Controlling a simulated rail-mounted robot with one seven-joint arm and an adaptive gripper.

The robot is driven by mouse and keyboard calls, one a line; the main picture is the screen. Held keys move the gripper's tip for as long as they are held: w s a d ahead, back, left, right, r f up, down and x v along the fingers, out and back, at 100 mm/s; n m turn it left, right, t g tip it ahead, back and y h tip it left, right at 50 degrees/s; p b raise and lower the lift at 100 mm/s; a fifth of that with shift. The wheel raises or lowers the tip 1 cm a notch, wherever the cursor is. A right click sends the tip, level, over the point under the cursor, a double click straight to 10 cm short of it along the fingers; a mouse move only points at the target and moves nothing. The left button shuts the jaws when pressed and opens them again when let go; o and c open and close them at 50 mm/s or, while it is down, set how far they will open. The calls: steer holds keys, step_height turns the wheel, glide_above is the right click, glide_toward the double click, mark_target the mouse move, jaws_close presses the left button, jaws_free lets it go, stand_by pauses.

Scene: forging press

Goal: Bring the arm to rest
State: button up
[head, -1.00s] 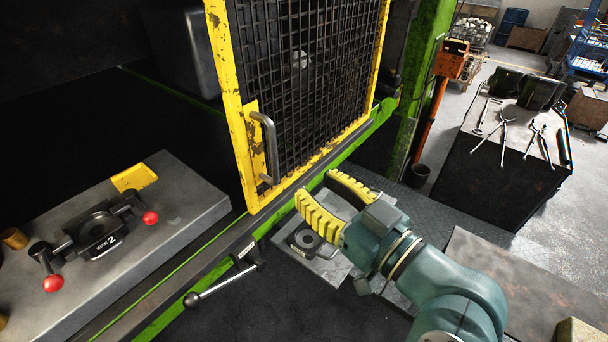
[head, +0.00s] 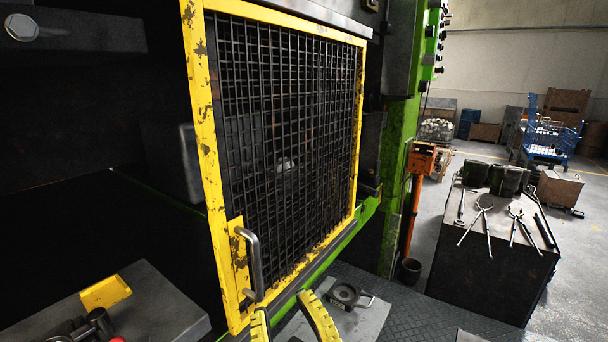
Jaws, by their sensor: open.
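The rest of my arm is below the picture.
A dark table (head: 480,258) with several tongs stands at right.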

steer(key=s+d+r+m+t+h, duration=0.5)
steer(key=s+d+r+m+h, duration=0.2)
steer(key=s+d+h, duration=0.15)
step_height(320, 180, up, 26)
steer(key=p, duration=2.5)
steer(key=shift+w+d+y+p, duration=0.2)
steer(key=shift+w+y+p, duration=0.2)
steer(key=shift+y, duration=0.05)
